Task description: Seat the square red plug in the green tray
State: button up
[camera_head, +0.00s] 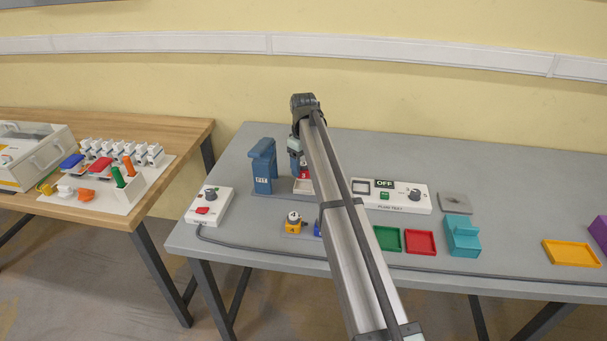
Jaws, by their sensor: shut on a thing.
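The green tray (387,239) lies flat on the grey table, right of my arm and next to a red tray (420,243). No plug shows in it. My gripper (298,150) points down beneath my wrist, at the back left of the grey table by the blue press. It is small here and partly hidden by my arm. It is shut on a small red piece, which looks like the square red plug (304,166); its shape is not clear. The gripper is well behind and left of the green tray.
A blue press (263,166) stands beside my gripper. A white box with a red button (208,206), a yellow plug (293,223) and a white test panel (400,197) stand around. A teal block (462,237) is right of the trays. A cable (280,252) runs along the front.

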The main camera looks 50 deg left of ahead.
notch_tip(320, 180, up, 4)
jog(key=shift+f, duration=0.1)
jog(key=shift+w+d+r, duration=0.2)
jog(key=shift+w+r, duration=0.1)
jog(key=shift+w, duration=0.15)
jog(key=shift+w+d+r, duration=0.2)
jog(key=shift+w+r, duration=0.05)
jog(key=shift+w, duration=0.15)
jog(key=w+d+f+m, duration=0.1)
jog(key=w+d, duration=0.4)
jog(key=d, duration=0.6)
jog(key=w+d+f+m, duration=0.2)
jog(key=w+d, duration=0.3)
jog(key=d, duration=0.5)
jog(key=s+d+f, duration=0.2)
jog(key=s+d, duration=0.3)
jog(key=d, duration=0.4)
jog(key=shift+d+n, duration=0.3)
jog(key=shift+d, duration=0.05)
jog(key=shift+f, duration=0.1)
jog(key=shift+f, duration=2.8)
